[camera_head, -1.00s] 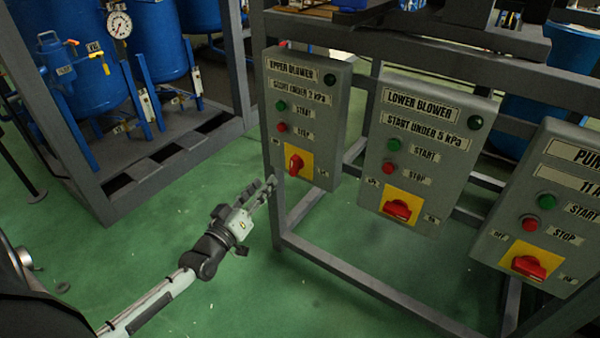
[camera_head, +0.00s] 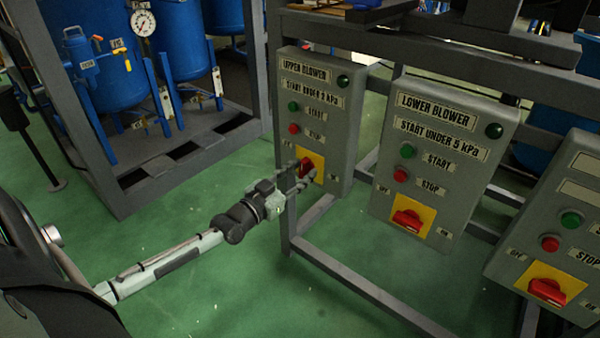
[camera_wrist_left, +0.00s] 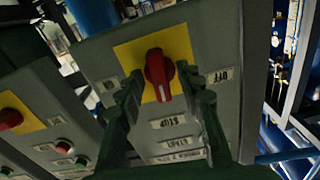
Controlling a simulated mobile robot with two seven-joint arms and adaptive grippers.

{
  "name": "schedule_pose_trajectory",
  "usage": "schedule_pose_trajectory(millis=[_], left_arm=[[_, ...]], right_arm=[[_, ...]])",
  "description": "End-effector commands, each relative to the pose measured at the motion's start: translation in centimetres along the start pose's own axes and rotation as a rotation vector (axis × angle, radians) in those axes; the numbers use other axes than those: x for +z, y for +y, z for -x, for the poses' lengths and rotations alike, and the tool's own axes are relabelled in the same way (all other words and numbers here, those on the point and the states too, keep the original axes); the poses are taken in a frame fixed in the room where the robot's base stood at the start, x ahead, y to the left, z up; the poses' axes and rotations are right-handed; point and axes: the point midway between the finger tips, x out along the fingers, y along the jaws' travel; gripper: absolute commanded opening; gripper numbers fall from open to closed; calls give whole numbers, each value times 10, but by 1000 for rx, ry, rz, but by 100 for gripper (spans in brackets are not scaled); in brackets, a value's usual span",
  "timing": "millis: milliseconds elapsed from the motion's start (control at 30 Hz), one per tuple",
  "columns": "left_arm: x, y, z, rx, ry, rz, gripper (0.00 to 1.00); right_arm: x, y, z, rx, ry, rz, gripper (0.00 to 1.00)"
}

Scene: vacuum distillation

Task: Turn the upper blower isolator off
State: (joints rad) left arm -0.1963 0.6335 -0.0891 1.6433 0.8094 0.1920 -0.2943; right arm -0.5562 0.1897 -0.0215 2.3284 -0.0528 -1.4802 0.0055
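The upper blower box (camera_head: 342,130) is a grey panel with a green and a red button. Low on it is the isolator, a red knob (camera_wrist_left: 158,75) on a yellow plate (camera_wrist_left: 182,42). In the wrist view the panel appears upside down, with the OFF label (camera_wrist_left: 221,75) on the right. The knob's handle points roughly up and down there. My left gripper (camera_head: 300,178) is at the isolator. In the wrist view its dark fingers (camera_wrist_left: 160,76) are apart, one on each side of the knob. I cannot tell whether they touch it. My right gripper is not in view.
The lower blower box (camera_head: 440,165) and a pump box (camera_head: 550,225) stand to the right on the same grey frame (camera_head: 360,292), each with a red knob on yellow. Blue tanks (camera_head: 105,70) in a rack stand at the left. Green floor lies open between.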

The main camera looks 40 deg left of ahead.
Motion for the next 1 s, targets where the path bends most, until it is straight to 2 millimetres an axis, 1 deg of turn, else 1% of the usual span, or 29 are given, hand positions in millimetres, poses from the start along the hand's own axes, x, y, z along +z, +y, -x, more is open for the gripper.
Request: schedule_pose_trajectory(millis=[167, 267, 467, 500, 667, 767, 900, 1000], left_arm=[[0, 0, 0, 0, 0, 1, 36], [0, 0, 0, 0, 0, 1, 26], [0, 0, 0, 0, 1, 1, 1], [0, 0, 0, 0, 1, 1, 0], [-1, 0, 0, 0, 1, 10, 0], [-2, 0, 0, 0, 1, 68, 0], [-1, 0, 0, 0, 2, 114, 0], [-1, 0, 0, 0, 2, 114, 0]], right_arm=[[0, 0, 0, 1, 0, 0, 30], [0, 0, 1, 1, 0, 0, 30], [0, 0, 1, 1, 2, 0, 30], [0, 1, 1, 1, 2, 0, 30], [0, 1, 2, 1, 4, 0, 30], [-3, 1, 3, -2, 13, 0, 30], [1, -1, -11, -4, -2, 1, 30], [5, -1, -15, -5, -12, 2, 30]])
